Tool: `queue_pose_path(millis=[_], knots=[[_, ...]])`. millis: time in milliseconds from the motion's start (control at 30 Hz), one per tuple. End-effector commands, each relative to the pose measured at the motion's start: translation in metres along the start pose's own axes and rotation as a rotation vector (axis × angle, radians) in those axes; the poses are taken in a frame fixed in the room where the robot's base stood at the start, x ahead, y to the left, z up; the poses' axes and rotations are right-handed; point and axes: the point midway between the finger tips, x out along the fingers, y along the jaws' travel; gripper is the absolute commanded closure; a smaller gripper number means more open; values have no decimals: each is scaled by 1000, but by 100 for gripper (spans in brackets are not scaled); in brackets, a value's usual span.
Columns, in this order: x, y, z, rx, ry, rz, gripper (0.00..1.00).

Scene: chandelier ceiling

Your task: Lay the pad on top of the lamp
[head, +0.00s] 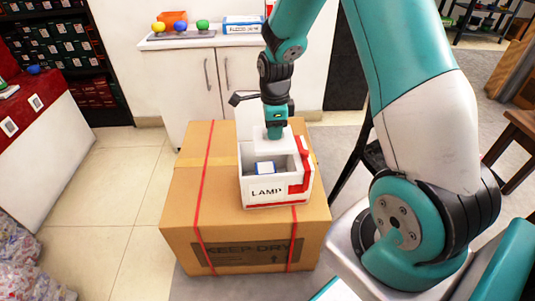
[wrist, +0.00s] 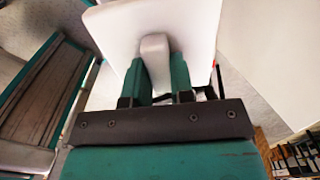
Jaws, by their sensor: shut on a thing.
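My gripper (head: 275,131) points down over the white open-topped bin marked LAMP (head: 265,192), which stands on a large cardboard box. In the wrist view the teal fingers (wrist: 159,80) are shut on the grey-white knob of a white flat plate, which I take for the pad (wrist: 193,27). In the head view the pad (head: 261,144) shows as a white piece under the fingers, over the back part of the bin. I cannot tell whether it touches the bin. A small blue and white block (head: 265,167) lies inside the bin. A red part (head: 304,172) is at its right side.
The cardboard box (head: 187,210) has red straps and KEEP DRY printing. Behind it is a white cabinet (head: 199,85) with coloured balls, an orange box and a blue-white box on top. A dark-legged stand and a wooden stool (head: 521,123) are at the right.

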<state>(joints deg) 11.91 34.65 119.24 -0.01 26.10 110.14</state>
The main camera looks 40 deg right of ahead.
Motion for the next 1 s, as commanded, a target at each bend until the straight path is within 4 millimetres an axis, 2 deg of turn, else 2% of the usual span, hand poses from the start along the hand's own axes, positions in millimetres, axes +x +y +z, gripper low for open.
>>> queue_pose_path(millis=[167, 600, 933, 967, 1000], knots=[[11, 1, 1, -3, 0, 1, 100], [59, 0, 1, -3, 0, 0, 100], [60, 0, 0, -1, 0, 0, 100], [60, 0, 0, -1, 0, 0, 71], [60, 0, 0, -1, 0, 0, 62]])
